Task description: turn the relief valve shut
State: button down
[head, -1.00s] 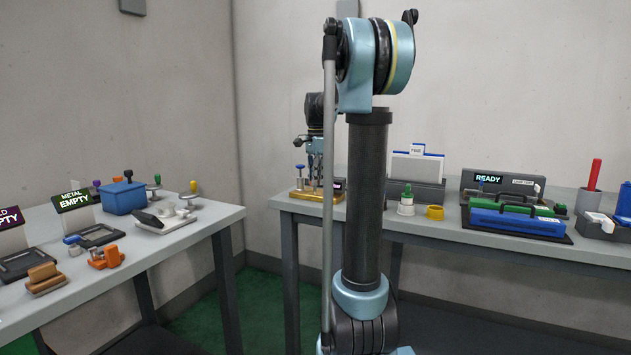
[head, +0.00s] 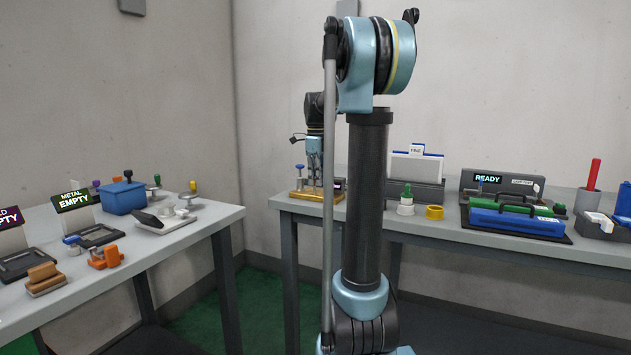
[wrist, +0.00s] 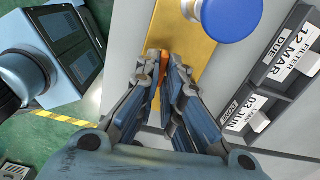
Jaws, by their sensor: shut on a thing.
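In the wrist view my gripper (wrist: 160,62) points at a gold plate (wrist: 183,28) and is shut on a small orange part (wrist: 163,68), which looks like the relief valve's handle. The fingers cover most of it, so its angle is hard to tell. A round blue knob (wrist: 230,14) stands on the same plate, beside the fingertips. In the head view my gripper (head: 315,180) reaches down over the gold base (head: 303,196) on the back table. The orange part cannot be made out there.
Tags for filter and other dates (wrist: 290,45) sit beside the plate. On the back table, right of my arm, are a green-topped bottle (head: 406,201), a yellow ring (head: 434,212) and a rack of blue and green cases (head: 518,221). The left table (head: 190,235) holds several items.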

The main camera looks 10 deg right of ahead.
jog(key=shift+w+m, duration=0.1)
jog(key=shift+m, duration=0.5)
jog(key=c, duration=1.7)
grip_release()
jog(key=shift+r, duration=0.1)
notch_tip(320, 180, up, 12)
jog(key=shift+f, duration=0.2)
